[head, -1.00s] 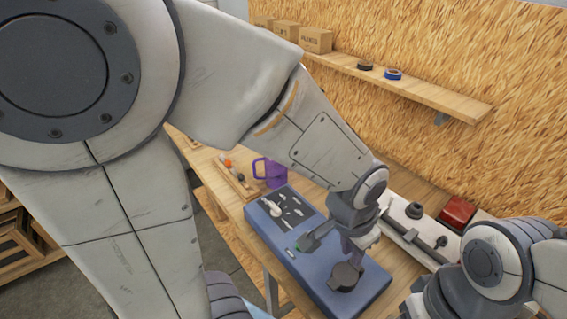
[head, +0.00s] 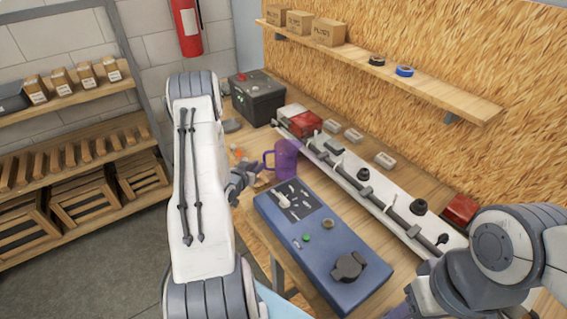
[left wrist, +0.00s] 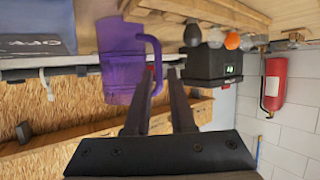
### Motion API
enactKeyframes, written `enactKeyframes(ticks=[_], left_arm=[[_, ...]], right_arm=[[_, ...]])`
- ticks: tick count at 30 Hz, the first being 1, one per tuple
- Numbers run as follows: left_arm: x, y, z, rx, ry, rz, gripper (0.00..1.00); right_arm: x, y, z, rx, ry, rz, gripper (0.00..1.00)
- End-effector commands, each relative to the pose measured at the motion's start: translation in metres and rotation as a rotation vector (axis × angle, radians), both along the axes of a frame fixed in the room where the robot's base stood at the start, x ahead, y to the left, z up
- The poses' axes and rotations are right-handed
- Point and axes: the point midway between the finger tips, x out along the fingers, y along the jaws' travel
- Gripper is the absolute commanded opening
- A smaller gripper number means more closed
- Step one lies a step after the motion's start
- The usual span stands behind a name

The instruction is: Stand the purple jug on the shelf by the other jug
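The purple jug (head: 284,160) stands upright on the workbench beside the blue control box, its handle toward my left gripper (head: 245,180). The left wrist view is upside down and shows the purple jug (left wrist: 122,55) and its handle just ahead of my left fingers (left wrist: 162,80). A gap shows between these fingers, so the gripper is open. One fingertip overlaps the handle in the picture; I cannot tell if they touch. The wall shelf (head: 440,95) is up at the right. I see no other jug. My right arm is at the lower right, its gripper out of view.
The blue control box (head: 318,270) is close in front of the jug. A long pale rail (head: 345,178) lies behind it. A black box (head: 257,98) stands at the bench's far end. Cardboard boxes (head: 327,32) and a blue tape roll (head: 404,71) sit on the shelf; its right part is clear.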

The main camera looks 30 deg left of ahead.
Motion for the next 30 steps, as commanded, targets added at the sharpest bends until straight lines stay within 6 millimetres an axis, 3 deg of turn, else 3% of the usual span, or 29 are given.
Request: enactKeyframes(ticks=[3, 10, 18, 27, 28, 30], left_arm=[[0.018, 0.002, -0.01, 0.002, 0.0, -0.004, 0.22], [0.035, 0.005, -0.015, 0.0, 0.002, -0.002, 0.22], [0.071, 0.011, -0.029, 0.001, 0.002, -0.002, 0.22], [0.077, 0.012, -0.029, -0.001, 0.003, 0.0, 0.22], [0.077, 0.012, -0.029, -0.001, 0.003, 0.0, 0.18], [0.077, 0.012, -0.029, -0.001, 0.003, 0.0, 0.0]], right_arm=[[0.0, 0.0, -0.009, 0.0, 0.0, -0.001, 0.5], [0.0, 0.0, -0.013, 0.0, 0.0, -0.002, 0.5], [0.0, 0.0, -0.026, 0.0, 0.0, -0.002, 0.5], [0.0, 0.0, -0.026, 0.0, 0.0, -0.001, 0.5], [0.0, 0.0, -0.026, 0.0, 0.0, -0.001, 0.5], [0.0, 0.0, -0.026, 0.0, 0.0, -0.001, 0.5]])
